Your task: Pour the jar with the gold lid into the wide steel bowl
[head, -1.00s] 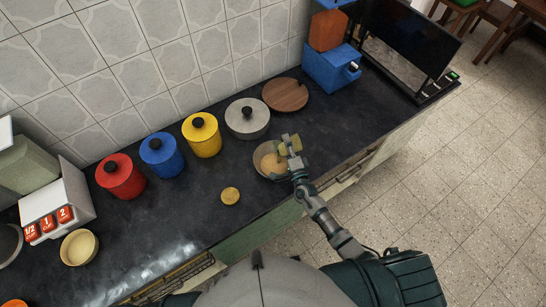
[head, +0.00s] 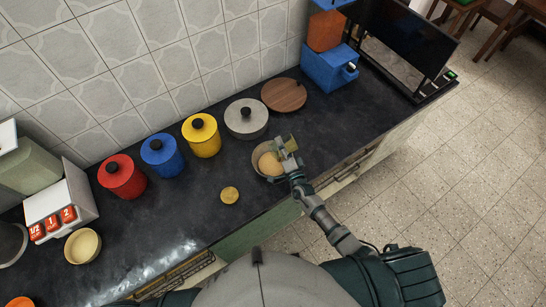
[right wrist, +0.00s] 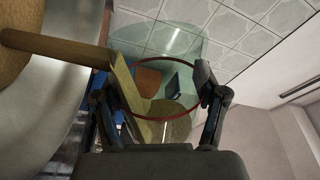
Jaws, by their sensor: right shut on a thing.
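My right gripper (head: 291,163) is shut on the clear jar (head: 288,144) and holds it tipped over the wide steel bowl (head: 257,153). In the right wrist view the glass jar (right wrist: 185,45) lies between the two fingers (right wrist: 160,100), with a red ring around it. Yellowish contents (right wrist: 165,131) remain inside, and a tan stream (right wrist: 60,47) runs from it to the left into the bowl (right wrist: 62,95). A tan heap (head: 269,163) lies in the bowl. The gold lid (head: 229,195) lies flat on the counter, apart from the jar. My left gripper is not in view.
Red (head: 122,178), blue (head: 161,157) and yellow (head: 201,137) canisters and a grey pot (head: 246,119) line the counter's wall side. A wooden board (head: 284,95) lies behind the bowl. A pale bowl (head: 82,246) stands far left. The dark counter (head: 185,213) is clear around the lid.

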